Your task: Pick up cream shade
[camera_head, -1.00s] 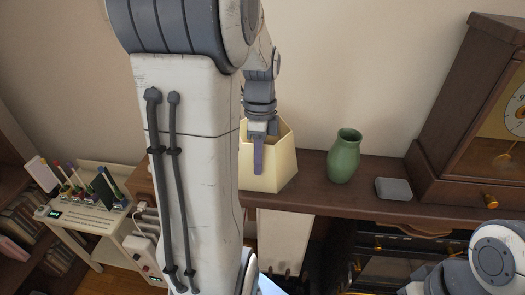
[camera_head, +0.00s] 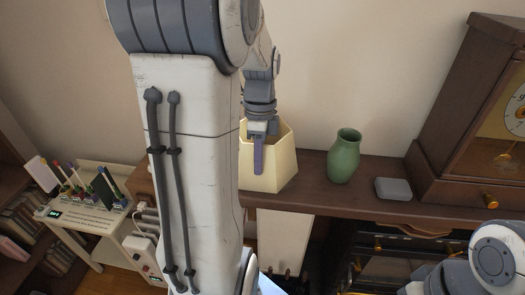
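The cream shade (camera_head: 276,170) stands on the dark brown mantel shelf, just right of my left arm. It is an angular, open-topped shape, and my arm hides its left side. My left gripper (camera_head: 258,155) is at the shade, with a purple finger in front of its near face. The other finger is not clearly seen, so I cannot tell whether the gripper is closed on the wall. Part of my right arm shows at the bottom right; its gripper is out of view.
A green vase (camera_head: 344,156) and a small grey box (camera_head: 393,188) stand on the shelf (camera_head: 320,195) to the right of the shade. A wooden clock (camera_head: 480,120) is at the far right. A white stand (camera_head: 95,215) with pens and a white power strip (camera_head: 143,258) are at the left.

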